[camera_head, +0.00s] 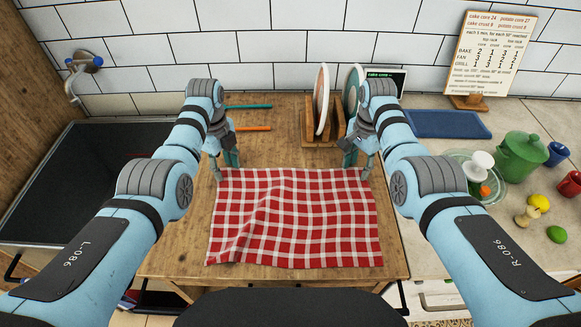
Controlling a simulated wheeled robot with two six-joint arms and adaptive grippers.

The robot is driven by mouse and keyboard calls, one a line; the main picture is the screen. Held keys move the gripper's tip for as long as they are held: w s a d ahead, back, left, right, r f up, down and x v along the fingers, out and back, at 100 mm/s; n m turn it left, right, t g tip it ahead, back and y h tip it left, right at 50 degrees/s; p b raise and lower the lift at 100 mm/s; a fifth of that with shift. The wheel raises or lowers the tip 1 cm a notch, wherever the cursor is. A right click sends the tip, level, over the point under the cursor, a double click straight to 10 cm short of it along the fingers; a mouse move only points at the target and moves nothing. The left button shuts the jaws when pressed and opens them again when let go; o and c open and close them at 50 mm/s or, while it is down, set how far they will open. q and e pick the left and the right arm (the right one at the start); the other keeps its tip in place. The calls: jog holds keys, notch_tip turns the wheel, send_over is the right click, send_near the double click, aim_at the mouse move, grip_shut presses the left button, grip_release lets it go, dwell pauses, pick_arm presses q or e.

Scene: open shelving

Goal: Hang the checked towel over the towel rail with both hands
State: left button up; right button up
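The red-and-white checked towel (295,222) lies spread on the wooden worktop, with a few soft folds toward its left side. My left gripper (225,168) is at its far left corner, pointing down, with its fingers apart. My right gripper (357,168) is at its far right corner, also pointing down with its fingers apart. Whether any cloth is between the fingers is too small to tell. I cannot clearly make out the towel rail; dark bar pieces show at the worktop's front corners, and my own body hides the middle there.
A wooden rack (322,128) with plates stands behind the towel. A teal utensil (248,106) and an orange one (252,128) lie back left. A green pot (521,157), glass bowl, fruit and mugs stand at right.

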pick_arm(q)
jog(key=shift+f, duration=0.2)
pick_arm(e)
jog(key=shift+f, duration=0.2)
pick_arm(q)
jog(key=shift+s, duration=0.15)
jog(key=c, duration=0.4)
pick_arm(e)
jog(key=shift+s, duration=0.2)
jog(key=c, duration=0.4)
pick_arm(q)
jog(key=shift+f+b, duration=0.1)
jog(key=shift+b, duration=0.2)
grip_shut()
pick_arm(e)
jog(key=shift+f, duration=0.1)
grip_shut()
